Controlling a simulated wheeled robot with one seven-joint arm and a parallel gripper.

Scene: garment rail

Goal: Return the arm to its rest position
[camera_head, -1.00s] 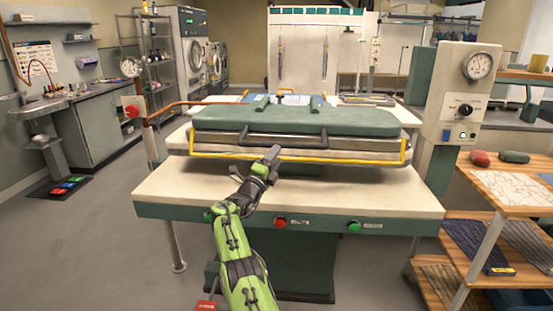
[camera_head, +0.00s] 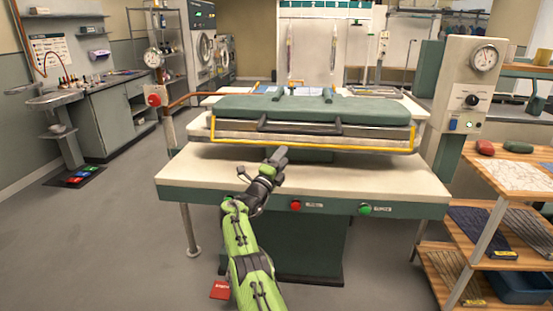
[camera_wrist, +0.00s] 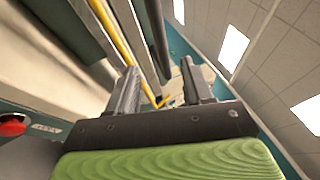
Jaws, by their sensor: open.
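My green arm reaches up from the bottom of the head view. My gripper (camera_head: 281,155) is above the pale front table of the press (camera_head: 205,171), in front of the padded press head. In the wrist view my gripper (camera_wrist: 160,92) has its two fingers apart with nothing between them. The yellow bar (camera_wrist: 112,30) and the dark handle (camera_wrist: 157,35) of the press show beyond the fingers. In the head view the dark handle (camera_head: 300,127) is behind the gripper and apart from it.
A red button (camera_head: 295,206) and a green button (camera_head: 367,209) sit on the table's front edge. A wooden shelf unit (camera_head: 530,205) with folded cloths stands at right. A control post with a gauge (camera_head: 483,60) stands behind it.

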